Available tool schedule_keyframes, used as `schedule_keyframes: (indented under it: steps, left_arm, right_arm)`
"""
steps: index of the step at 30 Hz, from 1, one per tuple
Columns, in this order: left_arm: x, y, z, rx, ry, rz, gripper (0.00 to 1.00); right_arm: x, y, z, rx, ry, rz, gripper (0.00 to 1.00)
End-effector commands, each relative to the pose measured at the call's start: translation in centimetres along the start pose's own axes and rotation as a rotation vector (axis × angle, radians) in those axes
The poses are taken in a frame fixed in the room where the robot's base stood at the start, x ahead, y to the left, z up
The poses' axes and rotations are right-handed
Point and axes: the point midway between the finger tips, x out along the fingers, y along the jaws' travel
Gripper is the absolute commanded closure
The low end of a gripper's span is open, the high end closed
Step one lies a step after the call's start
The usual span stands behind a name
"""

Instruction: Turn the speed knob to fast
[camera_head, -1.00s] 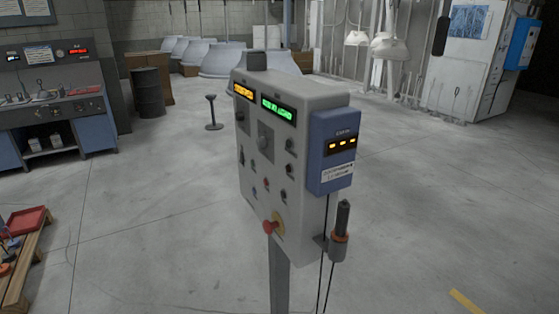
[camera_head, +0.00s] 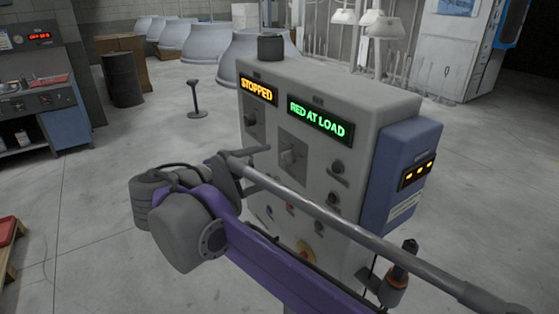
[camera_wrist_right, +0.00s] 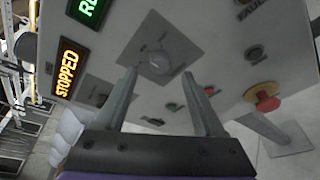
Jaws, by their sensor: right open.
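A grey control box stands on a post, its panel (camera_head: 330,195) facing left in the head view. A second knob (camera_head: 250,119) sits below the orange "STOPPED" display. My right gripper (camera_wrist_right: 158,75) is open and empty, its fingers pointing at the dial knob; contact cannot be told. My left gripper is not in view.
A red stop button (camera_wrist_right: 266,97) on a yellow base and several small buttons are on the panel. A blue box (camera_head: 400,175) is on its right side, with a hanging pendant (camera_head: 397,280) below. Open floor lies left of the box.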

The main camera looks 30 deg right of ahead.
Motion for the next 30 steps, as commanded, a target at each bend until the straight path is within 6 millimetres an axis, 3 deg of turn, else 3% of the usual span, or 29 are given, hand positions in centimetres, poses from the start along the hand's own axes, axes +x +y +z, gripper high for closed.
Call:
schedule_keyframes:
  steps: [3,9,20,30]
  left_arm:
    - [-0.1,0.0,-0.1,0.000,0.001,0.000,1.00]
    - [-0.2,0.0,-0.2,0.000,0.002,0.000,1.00]
    - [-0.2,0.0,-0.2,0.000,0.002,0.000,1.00]
    - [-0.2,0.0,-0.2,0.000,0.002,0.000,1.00]
  right_arm:
    - [2.3,0.0,0.1,0.001,-0.003,-0.002,0.29]
    - [4.4,0.0,0.0,0.000,0.000,-0.001,0.29]
    - [4.8,0.0,0.0,0.000,0.002,-0.001,0.29]
    - [4.8,0.0,0.0,0.000,0.002,-0.001,0.91]
